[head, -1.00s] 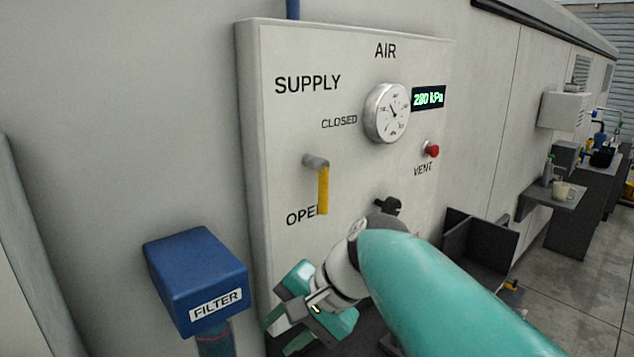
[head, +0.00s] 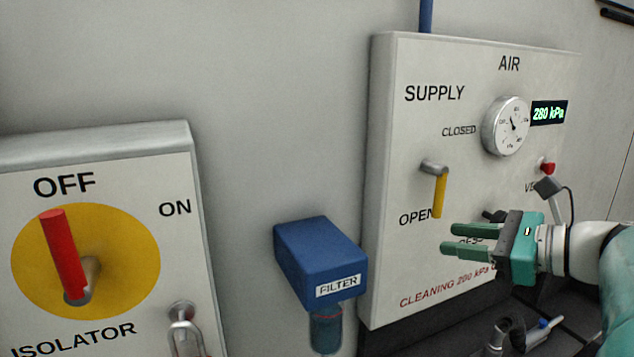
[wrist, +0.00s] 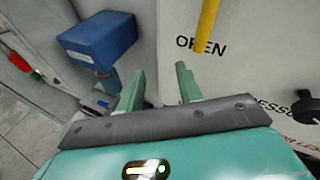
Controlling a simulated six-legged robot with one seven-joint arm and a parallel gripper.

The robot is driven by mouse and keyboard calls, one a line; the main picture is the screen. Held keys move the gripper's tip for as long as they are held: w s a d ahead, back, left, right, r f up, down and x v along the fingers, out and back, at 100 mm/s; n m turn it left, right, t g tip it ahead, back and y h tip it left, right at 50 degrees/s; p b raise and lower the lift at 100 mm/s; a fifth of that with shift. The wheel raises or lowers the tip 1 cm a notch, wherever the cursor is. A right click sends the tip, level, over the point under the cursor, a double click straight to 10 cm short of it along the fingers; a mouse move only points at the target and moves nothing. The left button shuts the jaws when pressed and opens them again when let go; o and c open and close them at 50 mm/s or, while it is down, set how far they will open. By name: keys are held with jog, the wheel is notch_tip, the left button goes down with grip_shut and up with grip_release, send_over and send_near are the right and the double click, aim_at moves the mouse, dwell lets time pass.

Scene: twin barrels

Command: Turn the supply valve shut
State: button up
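The supply valve has a yellow lever (head: 440,195) on a grey stem, on the white AIR panel (head: 400,130). The lever hangs straight down, pointing to the OPEN mark, with CLOSED marked above. The lever's lower part also shows at the top of the wrist view (wrist: 207,25). My gripper (head: 460,240) is below the lever, apart from it, with its teal fingers pointing left. In the wrist view its two fingers (wrist: 160,85) stand apart with nothing between them.
The gauge (head: 506,126) has a display (head: 549,113) reading 280 kPa. A red vent button (head: 547,168) is at the panel's right. A blue filter (head: 320,262) stands left of the panel. The isolator's red handle (head: 63,255) points to OFF. A black knob (wrist: 308,105) is right of my gripper.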

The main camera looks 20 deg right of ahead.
aim_at(440, 187)
jog(key=s+d+r+m+t+h, duration=0.2)
jog(key=s+d+r+m+t, duration=0.2)
jog(key=d+r+m, duration=0.1)
jog(key=x, duration=1.3)
jog(key=shift+w+d+f, duration=0.1)
jog(key=shift+d+f, duration=0.05)
jog(key=shift+d, duration=0.05)
jog(key=shift+c, duration=0.2)
grip_shut()
